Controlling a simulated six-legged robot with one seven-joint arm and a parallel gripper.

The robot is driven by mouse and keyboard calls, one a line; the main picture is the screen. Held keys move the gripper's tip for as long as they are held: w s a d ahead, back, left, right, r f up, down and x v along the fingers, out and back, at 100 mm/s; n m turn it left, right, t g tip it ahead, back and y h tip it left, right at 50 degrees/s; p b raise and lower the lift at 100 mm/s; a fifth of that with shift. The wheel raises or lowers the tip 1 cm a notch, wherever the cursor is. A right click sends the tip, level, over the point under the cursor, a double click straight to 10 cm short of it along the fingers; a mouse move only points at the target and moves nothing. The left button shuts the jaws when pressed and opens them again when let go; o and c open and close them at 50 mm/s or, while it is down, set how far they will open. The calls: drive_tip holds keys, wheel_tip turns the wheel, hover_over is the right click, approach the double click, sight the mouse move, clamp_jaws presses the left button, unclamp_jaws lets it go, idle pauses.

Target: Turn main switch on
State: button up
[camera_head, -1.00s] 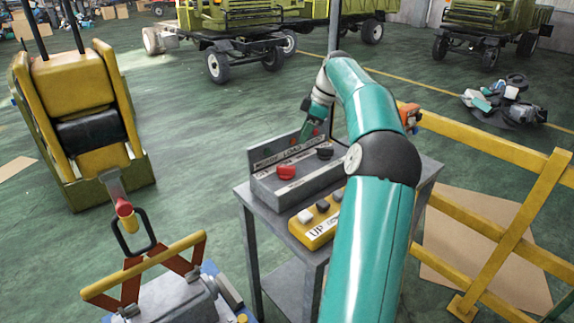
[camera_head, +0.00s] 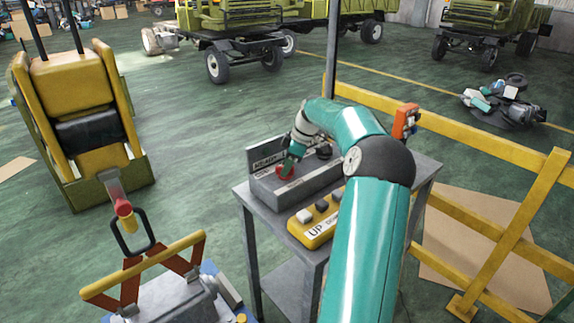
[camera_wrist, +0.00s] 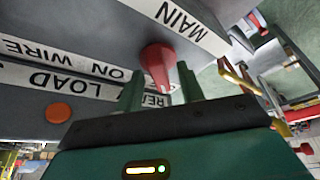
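The red main switch knob (camera_head: 285,172) is on the grey control box (camera_head: 312,181) on a metal table. In the wrist view the red knob (camera_wrist: 157,60) sticks out of the panel beside a white label reading MAIN (camera_wrist: 180,20). My gripper (camera_head: 291,165) is at the knob in the head view and partly covers it. In the wrist view my gripper (camera_wrist: 160,90) is open, with one finger on each side of the knob's outer end. A gap shows between the knob and the left finger; contact on the right is unclear.
A black knob (camera_head: 324,151) is right of the red one. A yellow UP/DOWN box (camera_head: 319,228) lies in front on the grey table (camera_head: 290,238). An orange button (camera_wrist: 58,113) shows in the wrist view. A yellow railing (camera_head: 490,143) stands to the right.

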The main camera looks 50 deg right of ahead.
clamp_jaws()
drive_tip(key=shift+m, duration=0.4)
drive_tip(key=m, duration=0.1)
drive_tip(key=m+h, duration=0.1)
drive_tip(key=m, duration=0.1)
drive_tip(key=shift+a+r+m+t+h, duration=0.1)
drive_tip(key=shift+a+m+t+h, duration=0.05)
drive_tip(key=shift+m+t+h, duration=0.15)
drive_tip(key=m, duration=0.2)
drive_tip(key=m+h, duration=0.1)
drive_tip(key=m, duration=0.1)
drive_tip(key=shift+a+m+h, duration=0.15)
drive_tip(key=shift+m+h, duration=0.15)
drive_tip(key=m+h, duration=0.1)
drive_tip(key=m, duration=0.3)
drive_tip(key=shift+a+h, duration=0.1)
drive_tip(key=shift+h, duration=0.3)
drive_tip(key=shift+m+g+h, duration=0.35)
drive_tip(key=shift+m, duration=0.9)
drive_tip(key=shift+m+g+h, duration=0.35)
drive_tip(key=shift+m, duration=0.9)
